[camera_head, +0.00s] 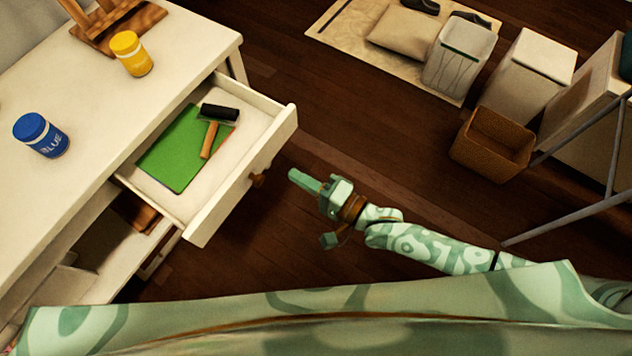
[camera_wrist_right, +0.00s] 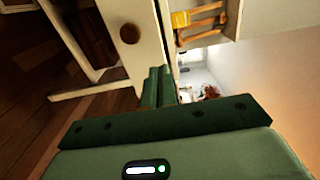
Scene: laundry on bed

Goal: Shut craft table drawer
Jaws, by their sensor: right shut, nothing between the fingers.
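The white craft table (camera_head: 75,105) stands at the left in the head view. Its drawer (camera_head: 215,205) is pulled out toward the right, with a round wooden knob (camera_head: 259,180) on its front. A green sheet or book (camera_head: 172,160) and a black roller with a wooden handle (camera_head: 219,113) lie inside. My right gripper (camera_head: 293,175) is shut and empty, just right of the knob and apart from it in the head view. In the right wrist view, my shut fingers (camera_wrist_right: 158,88) point toward the drawer front, with the knob (camera_wrist_right: 130,33) above left. My left gripper is not in view.
A blue paint jar (camera_head: 41,135), a yellow jar (camera_head: 131,54) and a wooden easel (camera_head: 113,22) stand on the tabletop. A brown basket (camera_head: 492,143) and pale bins stand at the right. Dark wooden floor (camera_head: 350,110) lies open between.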

